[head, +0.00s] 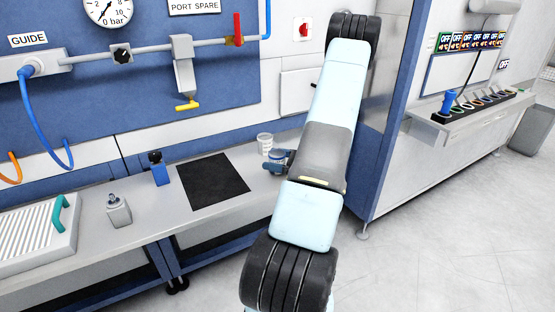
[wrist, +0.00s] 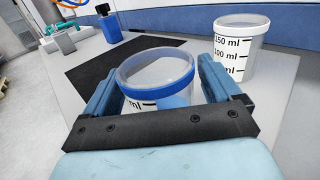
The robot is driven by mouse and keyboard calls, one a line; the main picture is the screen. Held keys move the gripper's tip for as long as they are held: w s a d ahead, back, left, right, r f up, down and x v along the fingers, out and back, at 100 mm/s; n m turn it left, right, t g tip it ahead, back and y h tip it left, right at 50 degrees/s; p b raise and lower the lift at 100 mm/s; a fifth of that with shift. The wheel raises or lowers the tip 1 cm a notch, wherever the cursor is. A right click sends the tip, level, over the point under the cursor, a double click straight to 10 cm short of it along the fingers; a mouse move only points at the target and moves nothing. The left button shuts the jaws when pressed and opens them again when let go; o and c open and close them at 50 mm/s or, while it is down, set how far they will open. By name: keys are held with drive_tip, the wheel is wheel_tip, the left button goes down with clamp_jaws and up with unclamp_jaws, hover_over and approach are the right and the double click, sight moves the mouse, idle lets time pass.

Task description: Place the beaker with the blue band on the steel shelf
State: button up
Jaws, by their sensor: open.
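The beaker with the blue band (wrist: 158,88) stands upright on the grey bench in the wrist view. My gripper (wrist: 154,68) is open, with one blue jaw on each side of the beaker; I cannot tell whether either touches it.
A plain beaker (wrist: 241,46) with a volume scale stands close to the right jaw; it also shows in the head view (head: 264,141). A blue-edged cabinet (head: 385,120) rises behind my arm.

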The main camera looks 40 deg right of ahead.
drive_tip(key=shift+r, duration=0.1)
drive_tip(key=v, duration=1.2)
drive_tip(key=shift+s, duration=0.1)
drive_tip(key=shift+w+a, duration=0.1)
drive_tip(key=shift+w, duration=0.1)
idle(0.8)
